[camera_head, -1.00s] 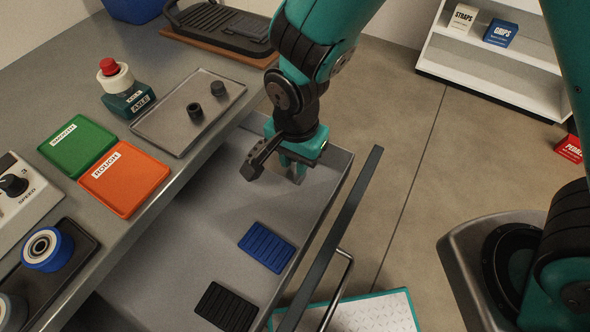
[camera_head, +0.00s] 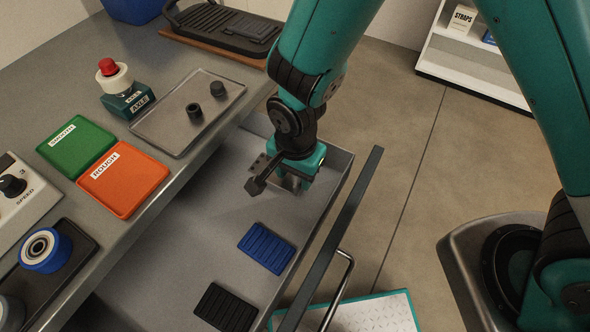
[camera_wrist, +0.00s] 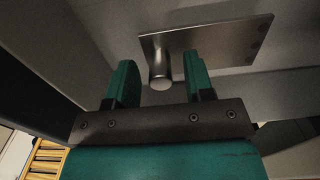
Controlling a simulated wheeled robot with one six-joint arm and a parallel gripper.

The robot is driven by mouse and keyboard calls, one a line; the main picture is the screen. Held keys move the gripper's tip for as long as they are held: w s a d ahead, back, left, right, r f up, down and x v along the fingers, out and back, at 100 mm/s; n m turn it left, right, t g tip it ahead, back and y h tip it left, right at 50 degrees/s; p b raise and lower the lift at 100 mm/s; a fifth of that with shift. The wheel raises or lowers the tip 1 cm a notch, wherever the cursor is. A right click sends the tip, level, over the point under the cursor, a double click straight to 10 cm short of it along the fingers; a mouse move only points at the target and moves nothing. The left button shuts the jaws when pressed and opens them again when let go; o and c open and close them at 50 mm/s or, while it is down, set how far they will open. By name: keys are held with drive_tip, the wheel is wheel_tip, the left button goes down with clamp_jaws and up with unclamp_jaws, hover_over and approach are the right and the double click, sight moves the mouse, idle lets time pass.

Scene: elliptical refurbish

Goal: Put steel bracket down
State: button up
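The steel bracket (camera_wrist: 215,38) is a flat grey plate with holes at one end and a short round post. In the wrist view it lies in the drawer, close to a wall. A small part of the bracket (camera_head: 260,163) shows beside my gripper in the head view. My gripper (camera_wrist: 160,82) is open, with the post between its two green fingers and gaps at both sides. In the head view my gripper (camera_head: 292,183) is low inside the open grey drawer (camera_head: 190,235) and hides most of the bracket.
A blue pad (camera_head: 266,247) and a black pad (camera_head: 226,308) lie in the drawer. The drawer front (camera_head: 335,235) and its handle stand at right. The bench above holds a grey tray (camera_head: 170,130), a green tray (camera_head: 75,147) and an orange tray (camera_head: 123,180).

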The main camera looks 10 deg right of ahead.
wheel_tip(320, 180, up, 12)
drive_tip(key=r, duration=0.1)
drive_tip(key=s+d+r+n+y, duration=0.4)
drive_tip(key=s+d+r+n, duration=0.5)
drive_tip(key=r+n, duration=0.4)
drive_tip(key=shift+s+d+r+n, duration=0.2)
drive_tip(key=shift+s+d+n, duration=0.15)
drive_tip(key=shift+s+n, duration=0.45)
